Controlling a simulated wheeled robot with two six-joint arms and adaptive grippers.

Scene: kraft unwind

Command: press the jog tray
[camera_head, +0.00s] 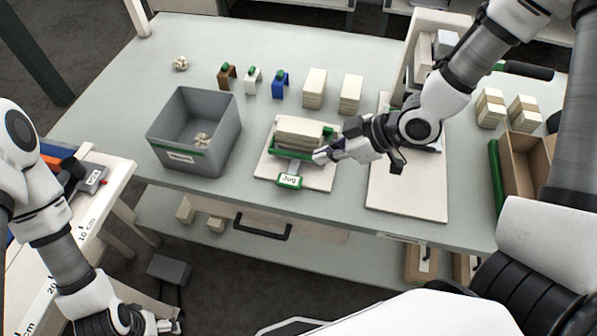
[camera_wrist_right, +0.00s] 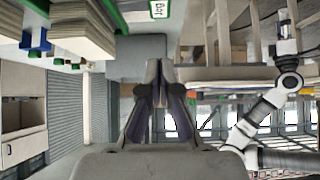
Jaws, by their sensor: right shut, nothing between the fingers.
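The jog tray (camera_head: 284,154) is green, sits on a pale board and holds a stack of kraft sheets (camera_head: 299,131). Its green-edged "Jog" label (camera_head: 289,181) faces the front. My right gripper (camera_head: 321,156) is shut and empty at the tray's right front corner; I cannot tell whether it touches. In the right wrist view, the shut fingers (camera_wrist_right: 158,70) are in the middle and the label (camera_wrist_right: 158,9) is at the top edge, upside down. My left gripper (camera_head: 170,325) is low at the bottom left, away from the table; its fingers are too small to read.
A grey bin (camera_head: 187,166) with a crumpled piece inside stands left of the tray. Small brown, white and blue holders (camera_head: 280,84) and paper stacks (camera_head: 314,88) stand behind. A pale board (camera_head: 405,200) lies to the right, with an open brown box (camera_head: 525,168) beyond.

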